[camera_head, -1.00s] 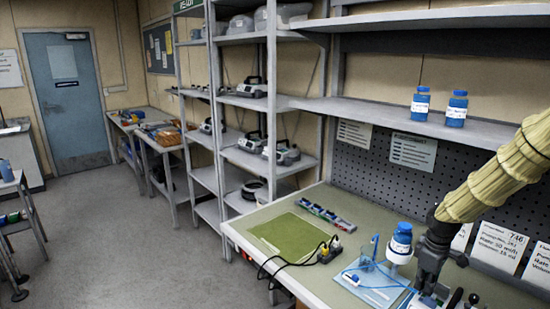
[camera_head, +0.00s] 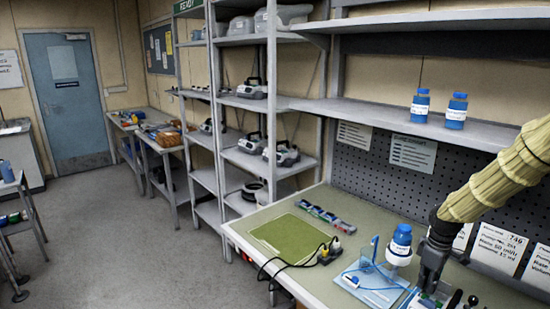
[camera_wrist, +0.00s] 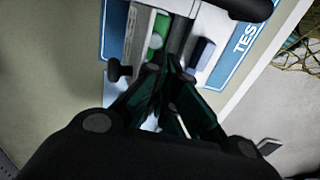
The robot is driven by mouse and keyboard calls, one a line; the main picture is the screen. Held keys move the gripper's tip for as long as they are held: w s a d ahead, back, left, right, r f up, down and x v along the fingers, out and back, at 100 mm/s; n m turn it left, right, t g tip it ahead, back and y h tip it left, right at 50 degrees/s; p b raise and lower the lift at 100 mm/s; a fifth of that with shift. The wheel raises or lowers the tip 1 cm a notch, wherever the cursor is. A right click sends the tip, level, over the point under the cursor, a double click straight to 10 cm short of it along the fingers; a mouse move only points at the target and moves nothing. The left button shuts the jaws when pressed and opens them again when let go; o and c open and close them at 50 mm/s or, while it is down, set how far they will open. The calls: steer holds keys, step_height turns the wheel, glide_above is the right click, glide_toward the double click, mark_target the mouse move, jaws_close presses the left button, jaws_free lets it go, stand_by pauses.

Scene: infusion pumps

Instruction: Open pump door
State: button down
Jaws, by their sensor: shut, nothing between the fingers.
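My gripper (camera_head: 428,288) points down at the bench's right end in the head view. In the wrist view my gripper (camera_wrist: 172,68) is shut and empty, its fingertips over the pump. The pump (camera_wrist: 140,40) shows there only in part, as a pale body with a green part (camera_wrist: 160,30) and a dark blue part (camera_wrist: 201,52), one on each side of the fingers. A dark knob (camera_wrist: 118,70) juts out at its left. The fingers hide the middle of the pump, so I cannot tell the door's state or whether they touch it.
The pump is on a blue mat marked TEST (camera_wrist: 243,38). Left of my gripper stand a clear blue-edged stand (camera_head: 372,278) and a blue-capped bottle (camera_head: 400,245). A green mat (camera_head: 290,238) and black cables (camera_head: 285,268) lie further left. A shelf (camera_head: 400,118) overhangs the bench.

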steer(key=shift+w+d+p, duration=0.45)
steer(key=shift+w+d, duration=0.85)
steer(key=shift+d, duration=0.25)
steer(key=shift+s+a, duration=0.1)
steer(key=shift+a, duration=0.05)
steer(key=shift+s+a+r+p, duration=0.1)
steer(key=shift+s+a+p, duration=0.2)
steer(key=shift+s+a, duration=0.35)
steer(key=shift+w+r, duration=0.1)
steer(key=shift+r+p, duration=2.85)
steer(key=shift+r, duration=1)
